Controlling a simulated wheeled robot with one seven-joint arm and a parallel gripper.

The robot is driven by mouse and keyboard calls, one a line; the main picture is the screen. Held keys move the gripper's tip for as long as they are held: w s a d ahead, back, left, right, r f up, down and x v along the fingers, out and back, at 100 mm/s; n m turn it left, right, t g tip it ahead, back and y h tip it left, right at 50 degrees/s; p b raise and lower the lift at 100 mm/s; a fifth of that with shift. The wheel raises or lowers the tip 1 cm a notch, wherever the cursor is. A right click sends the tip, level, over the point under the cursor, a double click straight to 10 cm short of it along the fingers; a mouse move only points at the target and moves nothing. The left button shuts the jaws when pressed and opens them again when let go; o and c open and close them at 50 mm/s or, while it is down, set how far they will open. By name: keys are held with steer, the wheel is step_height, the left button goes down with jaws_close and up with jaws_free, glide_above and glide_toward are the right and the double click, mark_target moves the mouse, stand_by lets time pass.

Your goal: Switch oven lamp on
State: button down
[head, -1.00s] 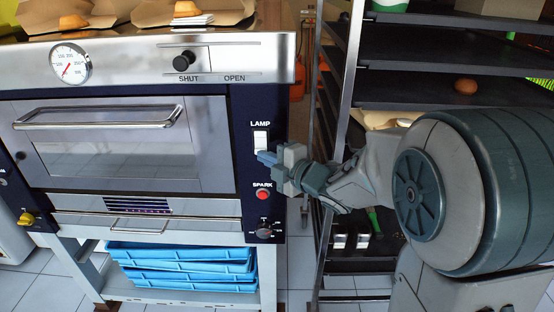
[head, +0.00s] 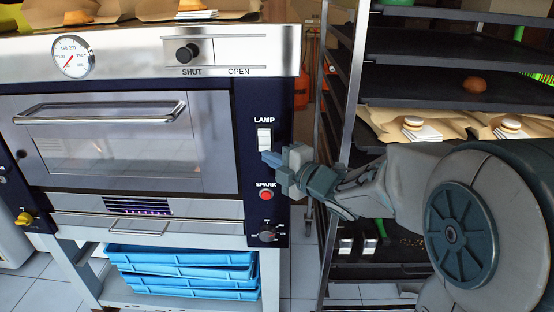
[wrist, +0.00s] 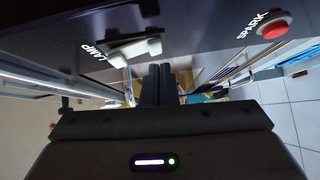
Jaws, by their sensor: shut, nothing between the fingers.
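The oven (head: 215,210) stands at the left in the head view. Its white lamp switch (head: 264,139) is a rocker under the word LAMP on the dark right-hand panel. In the wrist view the switch (wrist: 132,48) shows at the upper left. My gripper (head: 268,157) is shut and empty, its fingertips just below the switch in the head view. In the wrist view the shut fingers (wrist: 158,82) point toward the panel, below and right of the switch. I cannot tell whether they touch it. The oven window looks greyish, and I cannot tell if a lamp is lit inside.
The red SPARK button (head: 266,195) is below my gripper, with a dark knob (head: 267,236) under it. The SHUT/OPEN slider knob (head: 187,53) is above. A tray rack (head: 345,90) stands close at the right. Blue crates (head: 185,275) lie beneath the oven.

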steer(key=s+d+f, duration=0.1)
steer(key=s+d, duration=0.5)
steer(key=s, duration=0.4)
steer(key=shift+d+f+b, duration=0.3)
steer(key=shift+f+b, duration=0.05)
steer(key=shift+b, duration=0.1)
steer(key=d+r+m+h+p, duration=0.4)
steer(key=d+m+h+p, duration=0.5)
steer(key=d+m+h, duration=0.45)
steer(key=s+a+m+g+y+p, duration=0.1)
steer(key=s+a+m+g+p, duration=0.1)
steer(key=s+m+g, duration=0.3)
steer(key=s+a+r+m+g+p, duration=0.1)
steer(key=s+a+m+g+p, duration=0.1)
steer(key=s+m+g+p, duration=0.2)
steer(key=s+m+p, duration=0.1)
steer(key=s+m, duration=0.2)
steer(key=s, duration=0.3)
steer(key=shift+s+g+y, duration=0.25)
steer(key=shift+g+y, duration=0.1)
steer(key=shift+g, duration=0.05)
